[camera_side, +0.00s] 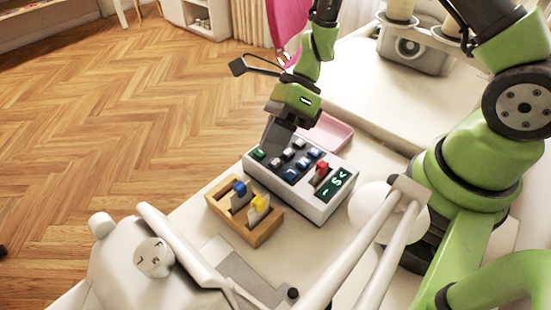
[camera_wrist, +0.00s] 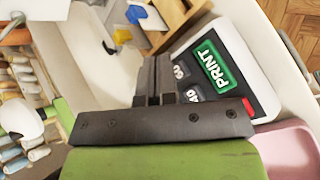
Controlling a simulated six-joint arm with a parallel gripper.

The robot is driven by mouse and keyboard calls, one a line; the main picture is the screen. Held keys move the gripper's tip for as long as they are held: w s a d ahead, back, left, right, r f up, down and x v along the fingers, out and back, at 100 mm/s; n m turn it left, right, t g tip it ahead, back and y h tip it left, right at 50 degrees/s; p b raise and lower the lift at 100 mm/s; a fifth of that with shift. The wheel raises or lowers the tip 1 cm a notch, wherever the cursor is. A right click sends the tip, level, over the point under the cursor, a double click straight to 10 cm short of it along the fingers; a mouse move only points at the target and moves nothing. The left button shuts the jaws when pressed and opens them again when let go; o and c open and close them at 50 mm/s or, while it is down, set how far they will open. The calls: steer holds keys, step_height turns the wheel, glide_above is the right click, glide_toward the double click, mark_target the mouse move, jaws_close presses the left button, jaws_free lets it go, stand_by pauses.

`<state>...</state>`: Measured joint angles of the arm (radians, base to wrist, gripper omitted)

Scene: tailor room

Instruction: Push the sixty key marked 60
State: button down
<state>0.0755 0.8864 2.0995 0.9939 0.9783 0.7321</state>
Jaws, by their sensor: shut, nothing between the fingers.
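The grey-white key box (camera_side: 316,207) stands on the table in the side view, with rows of dark and blue keys. In the wrist view, a dark key that seems to read 60 (camera_wrist: 181,72) sits beside the green PRINT key (camera_wrist: 213,63), with another dark key (camera_wrist: 192,94) next to it. My gripper (camera_side: 274,146) is shut and empty, pointing down over the far left end of the box. In the wrist view its fingers (camera_wrist: 156,64) are beside the 60 key. I cannot tell whether they touch it. The fingers hide part of the keys.
A wooden holder (camera_side: 256,238) with blue and yellow pieces stands in front of the box. A pink tray (camera_side: 334,134) lies behind it. A red lever (camera_side: 322,168) and a green display (camera_side: 336,186) are at the box's right end. A white machine (camera_side: 150,258) stands front left.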

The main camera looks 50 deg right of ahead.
mark_target(274, 160)
stand_by(0.6)
steer(key=shift+f, duration=0.4)
steer(key=shift+f, duration=0.45)
stand_by(0.5)
steer(key=shift+r, duration=0.9)
steer(key=shift+r, duration=2.5)
